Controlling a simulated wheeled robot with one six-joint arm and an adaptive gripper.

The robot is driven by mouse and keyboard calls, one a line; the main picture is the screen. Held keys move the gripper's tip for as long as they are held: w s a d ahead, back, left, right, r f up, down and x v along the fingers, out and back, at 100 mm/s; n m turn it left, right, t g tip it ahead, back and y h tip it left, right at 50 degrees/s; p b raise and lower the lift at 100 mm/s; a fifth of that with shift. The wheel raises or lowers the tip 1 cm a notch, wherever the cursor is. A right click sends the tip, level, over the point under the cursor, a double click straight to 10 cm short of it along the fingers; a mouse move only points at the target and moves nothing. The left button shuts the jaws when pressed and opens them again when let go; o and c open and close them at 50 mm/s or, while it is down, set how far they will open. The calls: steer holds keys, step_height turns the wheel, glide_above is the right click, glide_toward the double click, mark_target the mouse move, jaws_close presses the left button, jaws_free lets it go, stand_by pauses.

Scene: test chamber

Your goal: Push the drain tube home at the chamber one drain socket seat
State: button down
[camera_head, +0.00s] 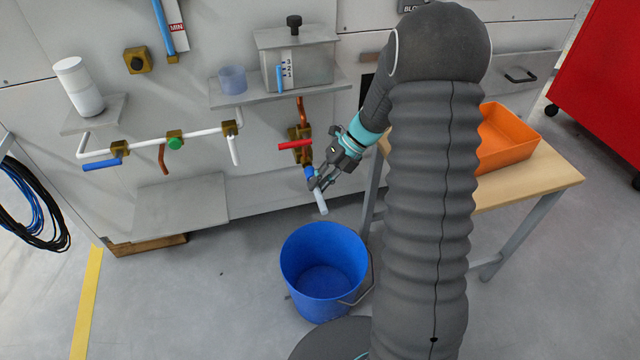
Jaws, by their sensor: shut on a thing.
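My gripper (318,183) is shut on the drain tube (321,206), a short pale tube that slants downward out of the jaws. Its upper end meets a blue fitting (309,171) below the brass valve (300,150) with the red lever (296,145). I take this blue fitting to be the drain socket. The fingers cover part of the joint, so I cannot tell how deep the tube sits. The tube's lower end hangs free above the blue bucket.
The blue bucket (325,262) stands on the floor below. A shelf (280,94) with a grey tank (297,60) and a clear cup (232,80) is above. White piping (180,137) runs left. A wooden table (545,180) with an orange tray (508,136) is at right.

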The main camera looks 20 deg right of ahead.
steer(key=shift+w, duration=0.8)
steer(key=c, duration=1)
jaws_free()
steer(key=v, duration=1.2)
